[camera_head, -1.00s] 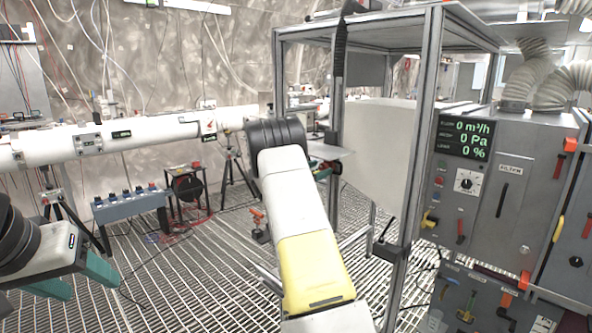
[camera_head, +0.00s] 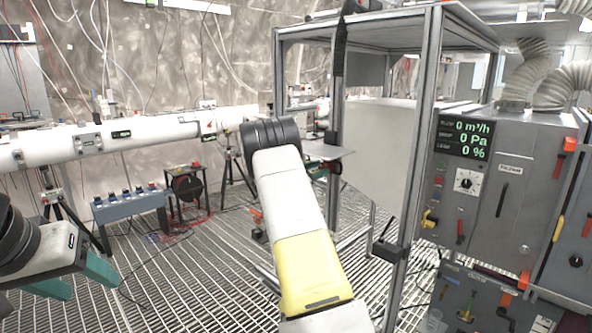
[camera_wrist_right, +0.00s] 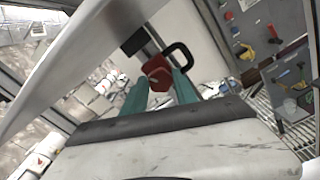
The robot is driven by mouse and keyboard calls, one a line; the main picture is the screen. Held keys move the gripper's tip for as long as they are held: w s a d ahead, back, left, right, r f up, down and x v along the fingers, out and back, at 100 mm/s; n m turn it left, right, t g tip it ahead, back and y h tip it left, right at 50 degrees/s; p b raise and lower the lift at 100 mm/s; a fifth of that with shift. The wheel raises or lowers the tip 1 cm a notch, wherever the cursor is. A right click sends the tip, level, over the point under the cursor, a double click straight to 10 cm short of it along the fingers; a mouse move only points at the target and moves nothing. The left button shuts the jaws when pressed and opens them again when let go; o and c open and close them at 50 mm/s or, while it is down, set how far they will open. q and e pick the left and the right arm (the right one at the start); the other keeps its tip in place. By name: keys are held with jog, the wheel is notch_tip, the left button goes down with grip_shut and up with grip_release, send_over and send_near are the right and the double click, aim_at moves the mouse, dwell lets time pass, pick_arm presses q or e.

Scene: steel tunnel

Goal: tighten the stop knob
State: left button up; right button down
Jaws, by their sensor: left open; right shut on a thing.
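A red knob (camera_wrist_right: 158,72) shows in the right wrist view, next to a black U-shaped handle (camera_wrist_right: 180,58) and a black block. My right gripper (camera_wrist_right: 160,84) has its teal fingers on either side of the red knob and is shut on it.
A metal frame (camera_head: 428,130) stands close to the right arm, with a small plate (camera_head: 328,151) at its left post. A grey control cabinet (camera_head: 505,185) is at the right. A white pipe (camera_head: 150,132) runs along the left. The grated floor (camera_head: 190,275) between is mostly open.

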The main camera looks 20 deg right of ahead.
jog(key=m, duration=0.5)
jog(key=shift+m, duration=0.3)
dwell(0.4)
jog(key=c, duration=1)
grip_release()
jog(key=shift+o, duration=0.2)
jog(key=v, duration=0.7)
jog(key=shift+s+a, duration=0.2)
jog(key=shift+a, duration=0.1)
